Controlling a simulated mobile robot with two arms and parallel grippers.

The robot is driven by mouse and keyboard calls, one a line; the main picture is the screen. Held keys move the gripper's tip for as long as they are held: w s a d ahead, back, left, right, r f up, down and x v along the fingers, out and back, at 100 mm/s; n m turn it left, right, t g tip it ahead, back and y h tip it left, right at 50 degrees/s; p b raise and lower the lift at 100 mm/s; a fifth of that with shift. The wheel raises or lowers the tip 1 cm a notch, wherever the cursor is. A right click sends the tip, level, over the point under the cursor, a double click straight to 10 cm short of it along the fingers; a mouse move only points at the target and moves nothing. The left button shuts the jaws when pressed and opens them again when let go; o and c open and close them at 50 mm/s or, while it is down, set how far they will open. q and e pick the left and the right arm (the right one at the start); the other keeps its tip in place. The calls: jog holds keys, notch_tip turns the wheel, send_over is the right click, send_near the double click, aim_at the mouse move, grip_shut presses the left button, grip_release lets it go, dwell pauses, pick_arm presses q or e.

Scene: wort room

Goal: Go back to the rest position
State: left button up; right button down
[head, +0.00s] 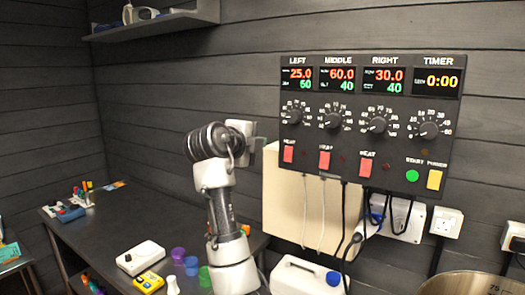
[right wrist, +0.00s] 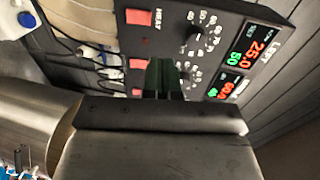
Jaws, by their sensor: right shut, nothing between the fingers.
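My right gripper (head: 258,142) is raised just left of the control panel (head: 372,150), in front of the dark wall. Its fingers (right wrist: 163,76) show dark green and closed together in the right wrist view, with nothing between them. The panel (right wrist: 215,50) appears tilted behind them; whether they touch it cannot be told. The panel has displays reading 25.0, 60.0, 30.0 and 0:00, several dials, red heat switches, a green button and a yellow switch. My left gripper is not in view.
A dark bench (head: 110,235) at the left holds a white device (head: 141,257), a yellow device (head: 148,283) and coloured small items. A white box with a blue knob (head: 305,277) stands below the panel, with hanging cables. A metal pot (head: 455,284) is at lower right. A shelf (head: 150,25) hangs upper left.

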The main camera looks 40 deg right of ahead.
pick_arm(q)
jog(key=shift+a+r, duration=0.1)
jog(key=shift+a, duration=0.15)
pick_arm(e)
jog(key=shift+d, duration=0.35)
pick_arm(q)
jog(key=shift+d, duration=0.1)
pick_arm(e)
jog(key=shift+a, duration=0.1)
